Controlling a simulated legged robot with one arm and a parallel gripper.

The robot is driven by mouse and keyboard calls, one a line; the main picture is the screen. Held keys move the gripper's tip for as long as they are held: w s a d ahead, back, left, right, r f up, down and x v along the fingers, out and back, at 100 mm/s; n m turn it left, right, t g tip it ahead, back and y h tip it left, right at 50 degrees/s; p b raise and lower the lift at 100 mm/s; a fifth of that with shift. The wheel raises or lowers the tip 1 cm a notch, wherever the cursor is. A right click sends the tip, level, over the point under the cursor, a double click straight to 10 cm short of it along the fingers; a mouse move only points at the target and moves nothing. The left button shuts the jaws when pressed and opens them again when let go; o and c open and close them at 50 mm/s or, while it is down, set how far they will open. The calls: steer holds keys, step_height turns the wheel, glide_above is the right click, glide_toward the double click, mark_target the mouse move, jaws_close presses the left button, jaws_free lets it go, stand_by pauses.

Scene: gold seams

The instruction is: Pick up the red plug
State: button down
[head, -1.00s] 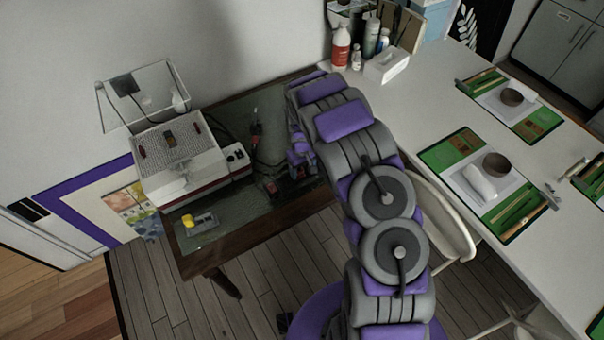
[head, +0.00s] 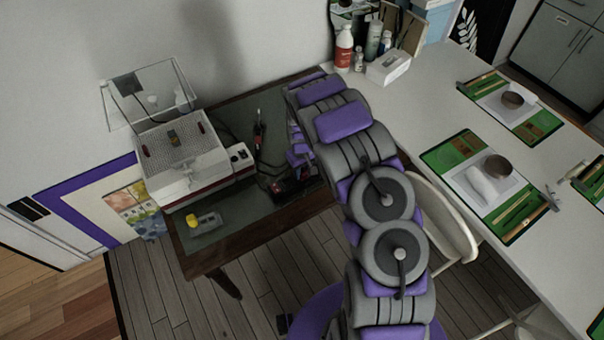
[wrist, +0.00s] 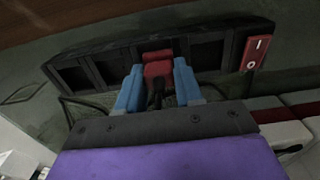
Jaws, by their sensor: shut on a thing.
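The red plug (wrist: 157,66) shows in the wrist view between the two blue fingers of my gripper (wrist: 158,82). My gripper is shut on it. The plug is at a black power strip (wrist: 207,54), in line with its row of square sockets. I cannot tell whether it is seated in a socket or just above it. A dark cord runs from the plug toward my gripper. In the head view my arm hides the plug and most of my gripper; part of the dark strip (head: 285,186) shows beside the arm.
The strip has a red rocker switch (wrist: 257,51) at its right end. A white and red machine (head: 185,160) stands on the dark table (head: 240,225), with a grey box with a yellow top (head: 203,222) in front. A white worktable (head: 440,110) stands at right.

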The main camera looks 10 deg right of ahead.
mark_target(303, 170)
steer(key=shift+r, duration=0.1)
steer(key=shift+d+r, duration=0.1)
steer(key=shift+r, duration=0.45)
step_height(303, 170, up, 3)
steer(key=shift+f+p, duration=0.2)
steer(key=shift+p, duration=0.4)
steer(key=s+a+r+p, duration=0.1)
steer(key=s+a, duration=0.3)
steer(key=s, duration=0.3)
steer(key=s+a+p, duration=0.1)
steer(key=s+a, duration=0.2)
steer(key=s, duration=0.4)
steer(key=r, duration=0.2)
steer(key=r+p, duration=0.1)
steer(key=r, duration=0.2)
steer(key=shift+s+a, duration=0.15)
steer(key=shift+a, duration=0.05)
